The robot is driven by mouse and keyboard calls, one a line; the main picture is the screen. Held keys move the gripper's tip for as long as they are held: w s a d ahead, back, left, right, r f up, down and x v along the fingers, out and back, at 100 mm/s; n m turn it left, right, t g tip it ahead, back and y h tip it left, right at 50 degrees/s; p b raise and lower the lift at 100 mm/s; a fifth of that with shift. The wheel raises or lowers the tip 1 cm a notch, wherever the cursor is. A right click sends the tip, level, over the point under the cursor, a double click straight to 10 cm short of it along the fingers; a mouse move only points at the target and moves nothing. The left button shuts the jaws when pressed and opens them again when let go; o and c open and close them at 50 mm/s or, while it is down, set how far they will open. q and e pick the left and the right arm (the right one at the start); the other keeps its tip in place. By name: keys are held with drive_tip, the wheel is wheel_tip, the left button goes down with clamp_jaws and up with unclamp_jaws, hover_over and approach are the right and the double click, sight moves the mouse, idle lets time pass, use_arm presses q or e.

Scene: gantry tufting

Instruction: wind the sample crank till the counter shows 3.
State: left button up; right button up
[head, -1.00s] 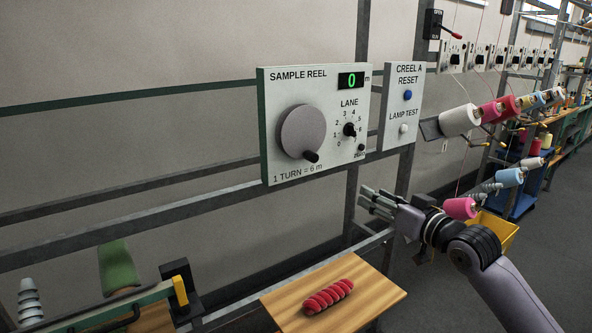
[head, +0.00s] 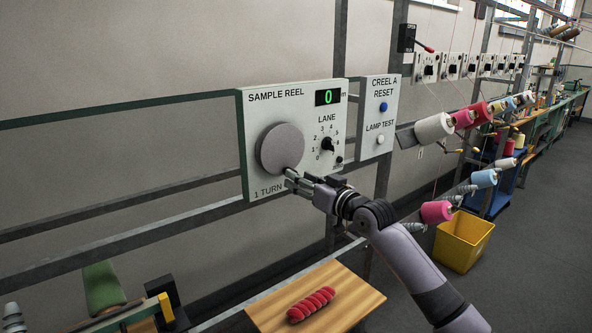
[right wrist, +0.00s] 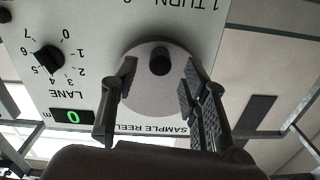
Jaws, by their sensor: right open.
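The sample reel panel (head: 260,110) is white, and its green counter (head: 328,97) reads 0. The grey crank disc (head: 281,149) is on the panel's left half. Its dark handle knob shows in the right wrist view (right wrist: 160,60), while in the head view my gripper mostly hides it. My right gripper (head: 288,181) is at the disc's lower right edge. In the right wrist view its two fingers (right wrist: 158,85) are spread, with the knob seen between the tips and apart from them. I cannot tell how far in front of the knob they are. My left gripper is out of view.
A lane selector (head: 327,144) sits right of the crank. A second panel with a blue reset button (head: 383,107) and a white lamp test button (head: 380,139) stands beside it. Below is a wooden shelf (head: 355,296) with a red yarn skein (head: 311,304). A yellow bin (head: 462,241) stands right.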

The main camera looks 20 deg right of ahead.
sight(286, 151)
drive_tip(key=shift+x, duration=1.4)
clamp_jaws()
